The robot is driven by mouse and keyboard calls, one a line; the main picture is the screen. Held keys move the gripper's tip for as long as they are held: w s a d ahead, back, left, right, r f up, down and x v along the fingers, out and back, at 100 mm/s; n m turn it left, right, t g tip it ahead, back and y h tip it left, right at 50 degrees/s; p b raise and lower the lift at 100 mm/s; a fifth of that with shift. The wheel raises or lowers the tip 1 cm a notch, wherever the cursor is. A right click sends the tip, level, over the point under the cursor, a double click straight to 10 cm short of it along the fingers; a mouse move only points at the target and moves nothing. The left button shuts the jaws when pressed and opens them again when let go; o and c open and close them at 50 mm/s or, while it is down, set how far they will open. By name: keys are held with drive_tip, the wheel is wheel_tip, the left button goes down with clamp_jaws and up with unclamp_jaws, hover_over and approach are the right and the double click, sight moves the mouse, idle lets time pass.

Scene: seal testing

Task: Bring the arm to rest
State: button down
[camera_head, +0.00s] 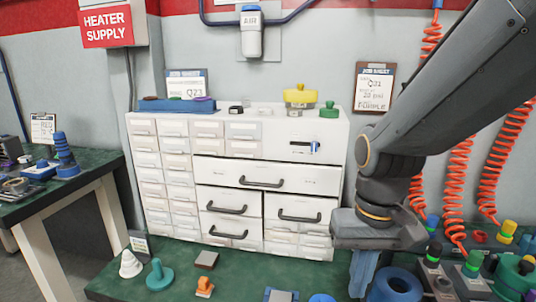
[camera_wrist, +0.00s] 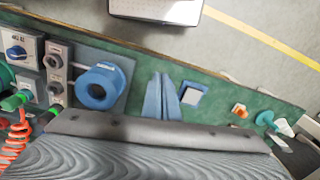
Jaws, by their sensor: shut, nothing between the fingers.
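My arm comes down from the upper right in the head view. Its dark gripper (camera_head: 360,288) hangs with its blue fingers pointing down over the green bench top. In the wrist view the two blue fingers (camera_wrist: 162,78) are close together and hold nothing. In the wrist view a blue ring-shaped part (camera_wrist: 99,86) is left of the fingers, and a blue block with a grey top (camera_wrist: 191,95) is just right of them. The ring part (camera_head: 396,287) also shows below my gripper in the head view. The lower ends of the fingers are partly cut off there.
An orange part (camera_head: 205,287), a teal part (camera_head: 159,275) and a white cone (camera_head: 130,264) stand at left on the green bench (camera_head: 185,262). Red coiled hoses (camera_head: 490,175) hang at right. Fittings crowd the bench's right end.

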wheel_tip(320, 180, up, 6)
drive_tip(key=s+d+p, duration=0.2)
drive_tip(key=d+p, duration=0.1)
drive_tip(key=p, duration=0.9)
drive_tip(key=shift+s+f, duration=0.15)
drive_tip(key=shift+s, duration=0.15)
